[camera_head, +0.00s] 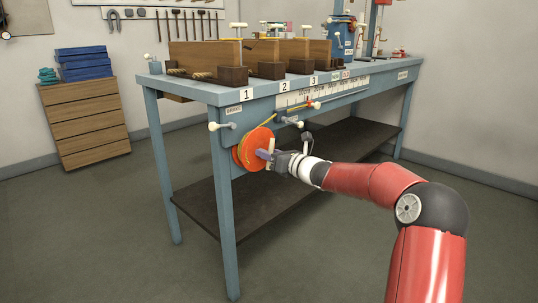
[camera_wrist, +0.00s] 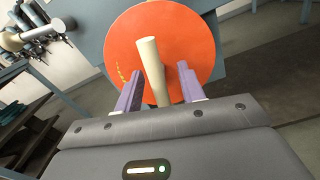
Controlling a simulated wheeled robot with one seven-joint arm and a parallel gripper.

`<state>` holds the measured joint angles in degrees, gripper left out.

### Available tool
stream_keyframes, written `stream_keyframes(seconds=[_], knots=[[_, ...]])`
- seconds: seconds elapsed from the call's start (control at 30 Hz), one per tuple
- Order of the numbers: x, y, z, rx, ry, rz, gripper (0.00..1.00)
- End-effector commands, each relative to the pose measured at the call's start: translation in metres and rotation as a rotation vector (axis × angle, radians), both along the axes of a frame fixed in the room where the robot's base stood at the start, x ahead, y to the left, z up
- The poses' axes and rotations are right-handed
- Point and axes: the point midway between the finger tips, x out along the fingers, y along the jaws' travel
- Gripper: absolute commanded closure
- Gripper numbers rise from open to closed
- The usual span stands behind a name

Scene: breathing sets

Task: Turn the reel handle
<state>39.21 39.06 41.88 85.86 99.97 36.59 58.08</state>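The orange reel (camera_head: 256,148) is mounted on the left end of the blue workbench's front side. Its pale handle peg (camera_head: 271,146) sticks out from the disc. In the wrist view the reel (camera_wrist: 195,35) fills the upper middle, and the pale handle (camera_wrist: 152,68) points toward the camera. My gripper (camera_wrist: 158,84) is open, with its two purple fingers on either side of the handle. A gap shows between the handle and each finger. In the head view my gripper (camera_head: 265,155) is right at the reel's face.
The blue workbench (camera_head: 225,97) carries wooden blocks (camera_head: 205,54) and numbered labels. A white-knobbed brake lever (camera_head: 221,126) sits left of the reel, and another knob (camera_head: 299,124) sits to its right. A dark lower shelf (camera_head: 270,185) lies below. A wooden drawer unit (camera_head: 85,120) stands at left.

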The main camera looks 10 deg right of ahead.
Motion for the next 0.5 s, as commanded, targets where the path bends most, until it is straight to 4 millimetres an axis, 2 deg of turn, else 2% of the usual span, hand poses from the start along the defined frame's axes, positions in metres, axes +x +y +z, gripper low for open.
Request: stream_keyframes(seconds=[0.27, 0.5], knots=[[-0.007, -0.007, 0.000, -0.001, 0.000, -0.002, 0.61], [-0.041, -0.030, 0.000, -0.002, 0.001, -0.003, 0.61]])
